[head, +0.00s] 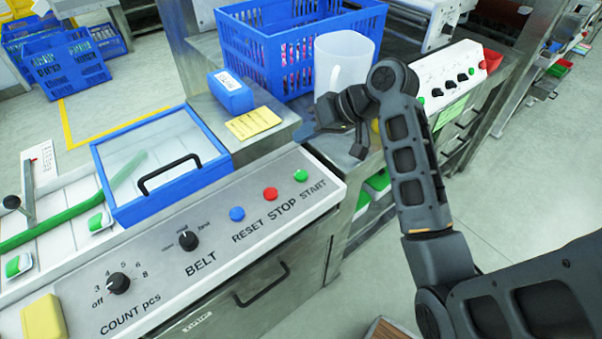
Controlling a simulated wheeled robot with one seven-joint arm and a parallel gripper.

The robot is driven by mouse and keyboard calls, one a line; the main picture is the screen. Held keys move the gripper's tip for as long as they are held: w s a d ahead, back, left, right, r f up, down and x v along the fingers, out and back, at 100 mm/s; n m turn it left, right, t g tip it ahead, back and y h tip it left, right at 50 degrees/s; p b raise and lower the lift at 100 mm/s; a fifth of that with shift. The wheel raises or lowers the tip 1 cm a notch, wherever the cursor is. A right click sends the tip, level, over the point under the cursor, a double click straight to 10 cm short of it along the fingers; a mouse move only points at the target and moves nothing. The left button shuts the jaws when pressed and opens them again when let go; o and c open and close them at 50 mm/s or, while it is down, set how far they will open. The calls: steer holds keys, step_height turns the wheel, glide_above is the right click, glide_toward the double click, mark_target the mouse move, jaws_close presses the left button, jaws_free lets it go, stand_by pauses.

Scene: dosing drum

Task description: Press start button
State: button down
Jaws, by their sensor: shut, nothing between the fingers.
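The green START button (300,175) sits at the right end of the sloped control panel (215,267), above its START label. The red STOP button (270,194) and the blue RESET button (237,213) are to its left. My gripper (357,150) is shut and empty. In the picture it is to the right of and above the START button, in front of the white jug, apart from the button. The button is in full view.
A blue-framed clear lid (160,160) lies left of the buttons. Behind are a blue crate (262,50), a white jug (345,58), a blue block (231,93) and a yellow note (252,123). Another control panel (455,75) is at right. The space above the buttons is clear.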

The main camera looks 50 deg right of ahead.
steer(key=b, duration=0.5)
glide_above(305, 174)
step_height(305, 174, down, 6)
steer(key=shift+f, duration=0.2)
steer(key=shift+f+b, duration=0.8)
steer(key=shift+f, duration=0.35)
steer(key=shift+f, duration=0.15)
stand_by(0.7)
steer(key=shift+f, duration=0.3)
